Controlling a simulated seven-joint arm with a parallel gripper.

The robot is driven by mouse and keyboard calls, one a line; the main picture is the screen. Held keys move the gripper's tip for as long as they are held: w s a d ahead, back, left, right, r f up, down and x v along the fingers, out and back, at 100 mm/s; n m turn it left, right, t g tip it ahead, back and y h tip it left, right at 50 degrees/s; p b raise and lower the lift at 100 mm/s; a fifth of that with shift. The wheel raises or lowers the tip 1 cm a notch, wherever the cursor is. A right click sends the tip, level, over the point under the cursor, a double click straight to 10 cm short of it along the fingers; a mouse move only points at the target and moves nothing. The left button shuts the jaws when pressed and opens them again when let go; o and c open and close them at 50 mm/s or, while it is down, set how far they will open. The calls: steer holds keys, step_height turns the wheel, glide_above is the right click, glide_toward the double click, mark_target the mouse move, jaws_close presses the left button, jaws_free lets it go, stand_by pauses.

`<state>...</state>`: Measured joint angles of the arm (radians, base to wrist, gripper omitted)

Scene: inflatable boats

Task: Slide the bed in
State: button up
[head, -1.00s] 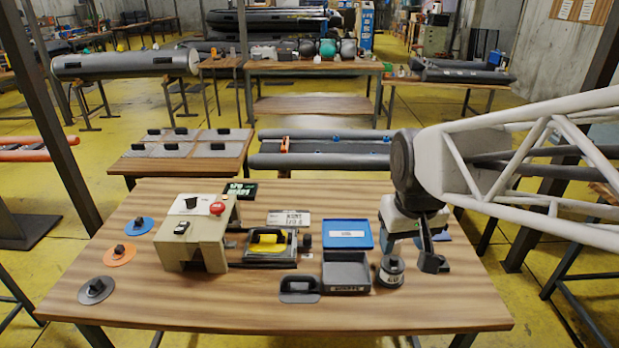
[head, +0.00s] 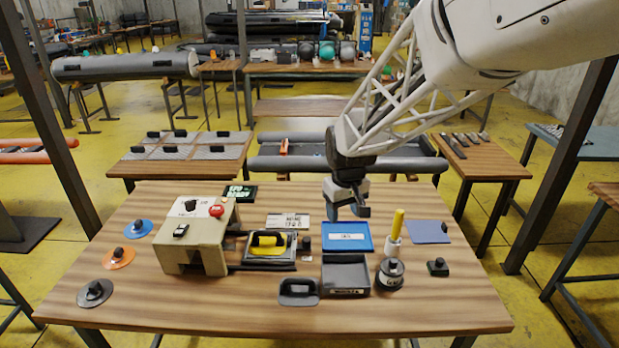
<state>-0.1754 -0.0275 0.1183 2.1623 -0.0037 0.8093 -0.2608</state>
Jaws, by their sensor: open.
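The beige press housing (head: 198,238) stands left of the middle of the table, with a red button on top. What looks like its bed, a dark flat tray (head: 285,262), sticks out from the housing's right side on dark rails. A yellow pad with a black handle (head: 268,243) lies on it. My gripper (head: 346,211) points down, open and empty, above the rear edge of the blue panel. It is to the right of the bed and apart from it. The inside of the housing is mostly hidden.
Three handled discs lie at left. The table's front is clear.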

mark_target(306, 239)
steer(key=w+a+f+n, duration=0.1)
steer(key=w+a+f, duration=0.2)
steer(key=w+f, duration=0.1)
steer(key=w+a+f, duration=0.3)
steer(key=w+f, duration=0.1)
steer(key=w+a+f+n+g, duration=0.1)
steer(key=w+a+f, duration=0.2)
steer(key=w+f, duration=0.1)
steer(key=shift+a+f+n, duration=0.1)
steer(key=shift+f+n, duration=0.2)
steer(key=shift+f, duration=0.25)
steer(key=shift+f, duration=3.9)
jaws_close()
